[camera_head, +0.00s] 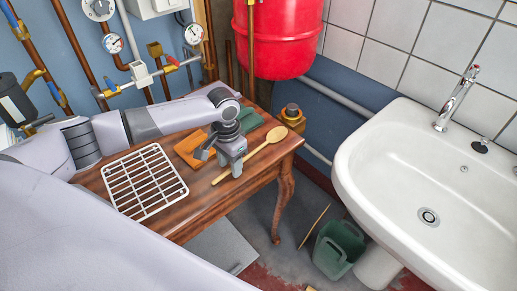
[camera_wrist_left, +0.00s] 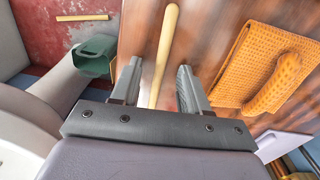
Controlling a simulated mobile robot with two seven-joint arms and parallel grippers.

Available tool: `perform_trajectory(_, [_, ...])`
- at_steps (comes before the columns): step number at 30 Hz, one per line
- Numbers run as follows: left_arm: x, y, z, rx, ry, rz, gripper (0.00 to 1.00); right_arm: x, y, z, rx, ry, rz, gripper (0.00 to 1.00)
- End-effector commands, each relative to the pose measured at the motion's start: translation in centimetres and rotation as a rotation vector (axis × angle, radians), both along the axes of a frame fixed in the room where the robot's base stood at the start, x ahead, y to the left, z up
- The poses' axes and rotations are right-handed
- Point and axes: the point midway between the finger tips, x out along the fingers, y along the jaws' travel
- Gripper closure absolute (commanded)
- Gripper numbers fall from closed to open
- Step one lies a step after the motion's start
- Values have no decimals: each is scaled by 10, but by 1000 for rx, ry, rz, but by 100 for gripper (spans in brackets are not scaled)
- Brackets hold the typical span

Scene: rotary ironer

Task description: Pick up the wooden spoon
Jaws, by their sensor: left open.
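The wooden spoon (camera_head: 275,135) lies on the brown wooden table (camera_head: 196,218) near its right end, bowl toward the back right. Its handle runs toward the front left, partly behind my left gripper (camera_head: 221,163). In the left wrist view the pale spoon handle (camera_wrist_left: 165,42) runs between the fingers of my left gripper (camera_wrist_left: 159,70), which is open and empty. The fingers stand on either side of the handle. I cannot tell whether they touch it. My right gripper is not in view.
A white wire rack (camera_head: 143,181) lies left of the gripper. An orange textured item (camera_head: 188,148), also in the left wrist view (camera_wrist_left: 262,70), and a green item (camera_head: 250,119) lie close by. A white sink (camera_head: 400,170) and a green container (camera_head: 337,250) are to the right.

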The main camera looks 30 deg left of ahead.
Motion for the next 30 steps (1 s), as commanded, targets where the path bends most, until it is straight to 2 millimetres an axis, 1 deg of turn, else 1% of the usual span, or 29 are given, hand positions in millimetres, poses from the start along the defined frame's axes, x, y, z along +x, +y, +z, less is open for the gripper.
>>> perform_trajectory(6, [0, 0, -2, 0, -1, -1, 55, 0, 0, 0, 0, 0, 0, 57])
perform_trajectory(7, [0, 0, -2, 0, -1, -1, 59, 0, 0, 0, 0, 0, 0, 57])
perform_trajectory(8, [0, 0, -2, 0, -1, -1, 68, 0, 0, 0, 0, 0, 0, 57])
perform_trajectory(9, [0, 0, -2, 0, -1, -1, 81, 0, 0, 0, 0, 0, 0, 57])
perform_trajectory(11, [0, -1, -1, 0, -1, -1, 100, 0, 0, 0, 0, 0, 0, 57])
perform_trajectory(20, [0, -1, -1, -1, -2, -1, 100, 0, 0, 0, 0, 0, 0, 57])
perform_trajectory(23, [1, -1, 4, -2, -3, -1, 100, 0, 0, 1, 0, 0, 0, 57])
perform_trajectory(26, [1, -1, 17, -2, -4, -2, 100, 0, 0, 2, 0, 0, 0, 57])
perform_trajectory(29, [1, -1, 38, -3, -6, -3, 100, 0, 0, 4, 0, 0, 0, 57])
perform_trajectory(30, [1, 0, 49, -2, -6, -2, 100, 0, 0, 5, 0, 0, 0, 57])
